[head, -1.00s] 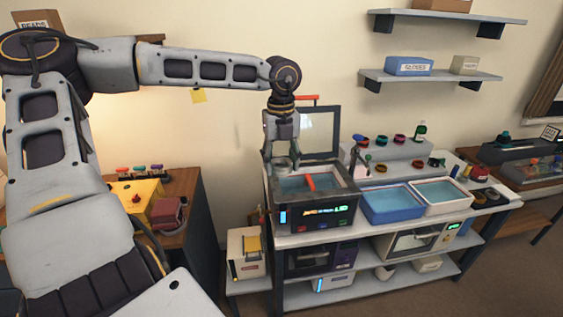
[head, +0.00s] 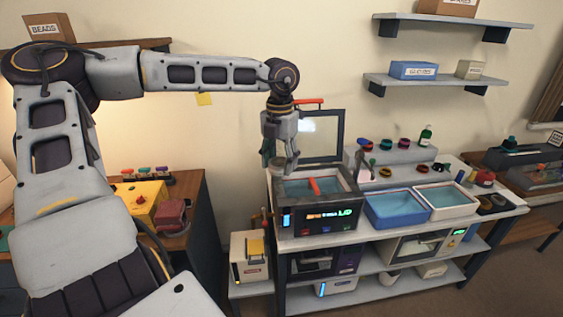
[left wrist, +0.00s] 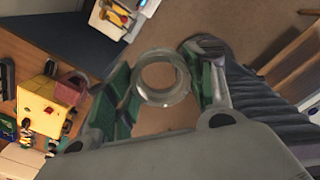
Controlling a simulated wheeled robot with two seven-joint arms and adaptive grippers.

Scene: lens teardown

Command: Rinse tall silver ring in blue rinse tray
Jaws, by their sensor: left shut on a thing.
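My left gripper (head: 279,160) hangs pointing down at the left edge of the open cleaner tank. It is shut on the tall silver ring (left wrist: 162,78), which shows between its green-padded fingers in the left wrist view. In the head view the ring is small and hard to separate from the fingers. The blue rinse tray (head: 394,222) holds blue liquid and stands on the bench to the right of the cleaner, well apart from the gripper. My right gripper is not in view.
The cleaner (head: 318,224) has its lid (head: 321,137) raised behind it and an orange-red bar over its liquid. A white tray (head: 450,212) touches or nearly touches the blue tray's right side.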

